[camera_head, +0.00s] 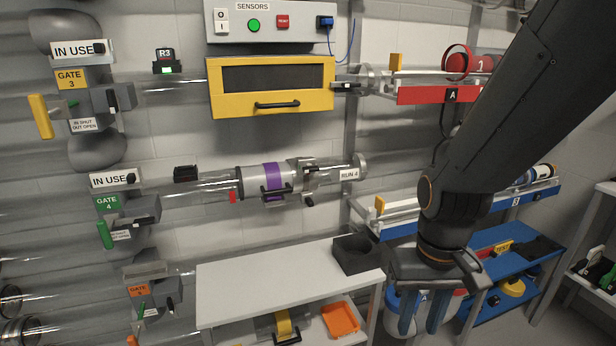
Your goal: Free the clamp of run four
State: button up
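The run four tube (210,187) crosses the wall, with a white "RUN 4" tag (349,174) near its right end. A grey cylinder with a purple band (272,178) and a black handle sits in this run. A metal clamp (303,175) shows at the cylinder's right end, with a dark knob or lever tip below it. Whether it is fastened is too small to tell. My gripper (422,322) hangs at the lower right, pointing down, well away from the clamp. Its two blue-grey fingers are apart, with nothing seen held between them.
A grey bench (285,281) with a dark open box (357,254) stands below the run. A yellow-framed box (270,88) is above it. A blue-edged rack (395,229) is at right, behind my arm. Gate 4 (127,211) is at left. Open air lies before the clamp.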

aim_at(309, 168)
jog(key=k, duration=0.4)
jog(key=z, duration=0.9)
jog(key=i, duration=0.65)
jog(key=u, duration=0.5)
